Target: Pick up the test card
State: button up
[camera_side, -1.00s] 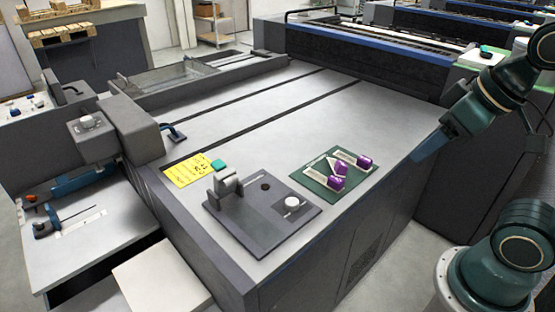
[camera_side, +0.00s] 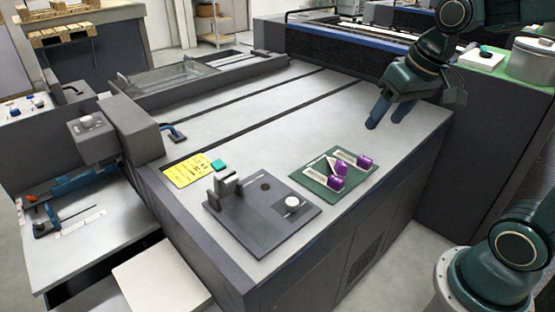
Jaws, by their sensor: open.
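A yellow card (camera_side: 190,172) with dark markings lies flat near the left edge of the grey machine top, with a small teal block (camera_side: 218,165) at its corner. On a dark green mat (camera_side: 316,183) lie several pale pieces with purple blocks (camera_side: 337,183). I cannot tell for certain which of these is the test card. My gripper (camera_side: 386,119) points down above the right part of the machine top, behind and to the right of the mat. Its two blue fingers are apart with nothing between them.
A grey pot (camera_side: 533,62) stands on the green surface at the far right.

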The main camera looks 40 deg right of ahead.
jog(key=w+d+f+m+g, duration=0.1)
jog(key=w+d+f+m, duration=0.2)
jog(key=w+d+f, duration=0.5)
jog(key=m+g+y, duration=0.1)
jog(key=m+y, duration=0.1)
jog(key=m, duration=0.1)
send_near(342, 162)
jog(key=shift+x, duration=3.35)
jog(key=shift+a, duration=0.2)
jog(key=shift+x, duration=2.55)
jog(key=shift+s, duration=0.1)
jog(key=c, duration=1.2)
jog(key=shift+o, duration=0.2)
jog(key=shift+r, duration=0.1)
